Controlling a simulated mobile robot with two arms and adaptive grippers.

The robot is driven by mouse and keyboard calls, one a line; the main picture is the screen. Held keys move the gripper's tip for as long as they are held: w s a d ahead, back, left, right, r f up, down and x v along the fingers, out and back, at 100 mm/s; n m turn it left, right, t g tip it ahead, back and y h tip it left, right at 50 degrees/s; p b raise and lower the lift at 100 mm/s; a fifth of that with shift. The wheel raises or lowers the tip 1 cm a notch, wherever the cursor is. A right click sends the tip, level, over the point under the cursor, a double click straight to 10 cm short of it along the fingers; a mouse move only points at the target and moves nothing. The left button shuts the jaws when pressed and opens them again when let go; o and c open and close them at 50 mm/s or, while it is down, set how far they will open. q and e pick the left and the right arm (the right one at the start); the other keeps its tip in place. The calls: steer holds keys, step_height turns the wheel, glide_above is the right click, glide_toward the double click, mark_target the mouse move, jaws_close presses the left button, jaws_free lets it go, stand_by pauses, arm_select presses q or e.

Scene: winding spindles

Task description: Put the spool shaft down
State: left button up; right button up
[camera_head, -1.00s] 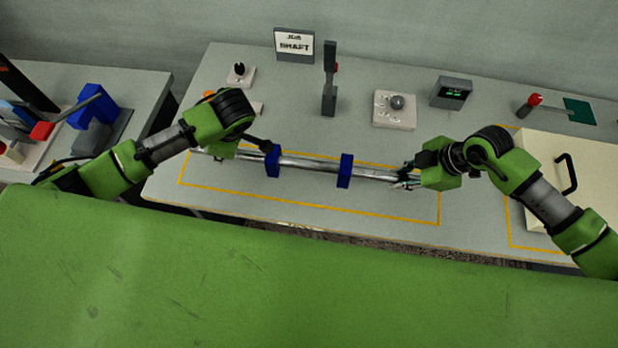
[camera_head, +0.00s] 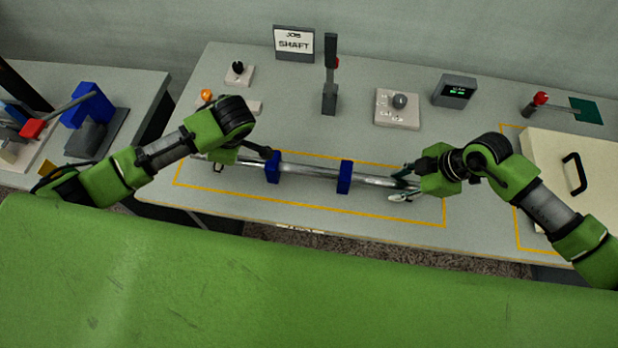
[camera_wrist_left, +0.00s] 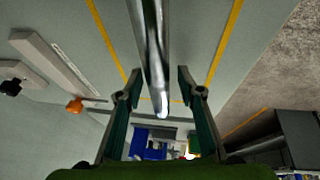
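The spool shaft (camera_head: 310,171) is a long silvery rod lying across the yellow-outlined area of the grey table. Two blue blocks (camera_head: 272,168) (camera_head: 344,177) sit along it; I cannot tell whether they are collars or supports. My right gripper (camera_head: 403,183) is open at the shaft's right end, one finger on either side. My left gripper (camera_wrist_left: 158,85) is open in the left wrist view, with the shaft (camera_wrist_left: 150,40) between its fingers and gaps at both sides. In the head view the left hand partly hides the shaft's left end.
Behind the shaft stand a dark post (camera_head: 330,85), a knob box (camera_head: 397,108), a display box (camera_head: 454,91) and a SHAFT sign (camera_head: 294,43). A cream panel with a black handle (camera_head: 573,174) is at right. A second table at left holds blue and red parts.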

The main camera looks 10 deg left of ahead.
arm_select(q)
steer(key=shift+d+r, duration=0.25)
steer(key=shift+r, duration=0.2)
steer(key=v, duration=1.1)
arm_select(e)
steer(key=v, duration=1.2)
